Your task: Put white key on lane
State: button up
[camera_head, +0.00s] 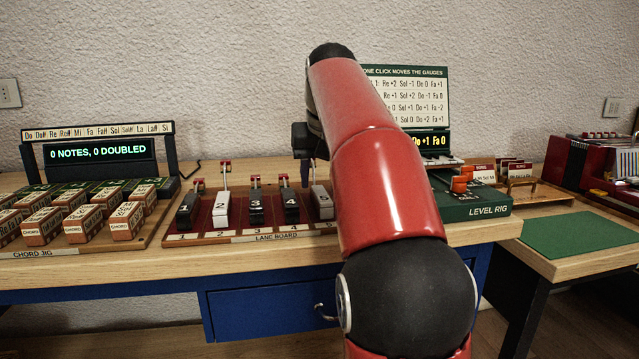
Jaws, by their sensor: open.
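The lane board (262,236) is a dark red tray with lanes numbered 1 to 5, on the wooden bench. One white key (220,208) stands in lane 2, and another white key (321,202) is at lane 5, close beside my arm. Black keys (188,210) are in lanes 1, 3 and 4. My gripper (304,172) is open and points down above the back of the board, near lanes 4 and 5. My red arm hides part of it and the board's right end. I see nothing held in it.
Small red-topped posts (225,168) rise behind the lanes. The chord jig (80,248) with several wooden blocks is at the left, below a display (100,152). The green level rig (470,208) with orange knobs is right of my arm. A green mat (580,238) lies farther right.

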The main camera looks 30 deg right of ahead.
jog(key=p+v, duration=0.2)
jog(key=v, duration=0.6)
jog(key=shift+r, duration=0.1)
jog(key=s+a+f+n, duration=0.1)
jog(key=s+a+f, duration=0.3)
jog(key=s+f, duration=0.3)
jog(key=s+a+f+n+t, duration=0.1)
jog(key=s+a+f, duration=0.4)
jog(key=s+f, duration=0.3)
jog(key=s+a+f+n+y, duration=0.1)
jog(key=s+a+f, duration=0.4)
jog(key=f, duration=0.8)
jog(key=shift+s+a+f, duration=0.2)
jog(key=shift+s+f, duration=0.1)
jog(key=shift+s, duration=0.9)
